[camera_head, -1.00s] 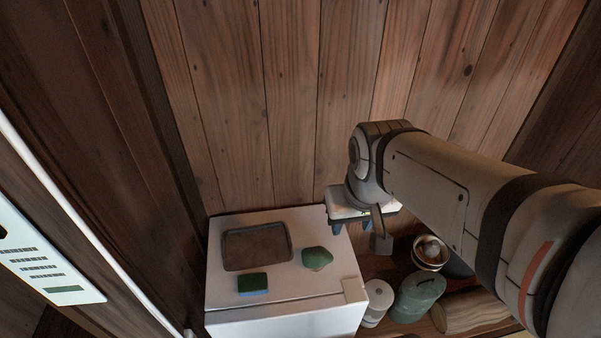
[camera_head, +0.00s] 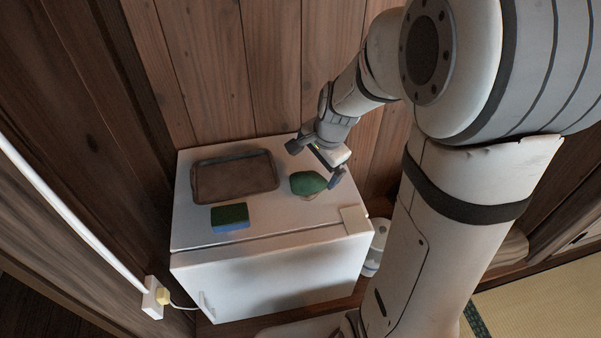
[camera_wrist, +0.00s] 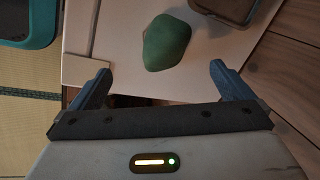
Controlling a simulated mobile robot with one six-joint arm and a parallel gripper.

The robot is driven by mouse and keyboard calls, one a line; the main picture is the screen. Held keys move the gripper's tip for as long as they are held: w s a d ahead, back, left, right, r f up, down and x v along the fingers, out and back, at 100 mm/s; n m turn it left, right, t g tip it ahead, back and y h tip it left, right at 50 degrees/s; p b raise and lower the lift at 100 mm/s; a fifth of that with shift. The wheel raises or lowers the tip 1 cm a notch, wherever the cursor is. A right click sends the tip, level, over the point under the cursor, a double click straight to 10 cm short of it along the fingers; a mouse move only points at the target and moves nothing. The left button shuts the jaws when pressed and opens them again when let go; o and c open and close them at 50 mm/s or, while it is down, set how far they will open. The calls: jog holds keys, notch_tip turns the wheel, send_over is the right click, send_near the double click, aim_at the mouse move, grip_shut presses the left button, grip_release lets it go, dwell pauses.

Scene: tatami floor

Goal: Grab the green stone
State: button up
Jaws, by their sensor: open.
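The green stone (camera_head: 308,183) lies on the white top of a small fridge-like cabinet, near its back right. It is a rounded, angular green lump. In the wrist view the green stone (camera_wrist: 167,42) lies ahead of the fingertips, roughly between their lines and a little left of centre. My gripper (camera_head: 330,166) is just behind and right of the stone in the head view. My gripper (camera_wrist: 160,80) is open and its two blue-grey fingers are apart with nothing between them.
The white cabinet (camera_head: 270,285) also bears a brown tray (camera_head: 235,178) at back left and a green and blue sponge (camera_head: 230,217) at the front. A pale flat piece (camera_head: 355,220) sits at its right corner. A wooden wall (camera_head: 270,60) rises close behind.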

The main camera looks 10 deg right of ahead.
aim_at(312, 177)
jog(key=f, duration=0.1)
jog(key=w+f+m+b, duration=0.1)
jog(key=f, duration=0.1)
jog(key=shift+w+d+f, duration=0.1)
jog(key=shift+d+f, duration=0.05)
jog(key=shift+f, duration=0.05)
jog(key=b+x, duration=0.1)
jog(key=x, duration=0.1)
jog(key=b+x, duration=0.2)
jog(key=x, duration=0.1)
jog(key=b+x, duration=0.1)
jog(key=x, duration=0.2)
jog(key=shift+w+d+r, duration=0.1)
jog(key=shift+w+d, duration=0.05)
jog(key=shift+w, duration=0.2)
jog(key=shift+r, duration=0.1)
jog(key=shift+c, duration=0.6)
jog(key=c, duration=1.6)
jog(key=shift+o, duration=0.2)
jog(key=shift+r, duration=0.1)
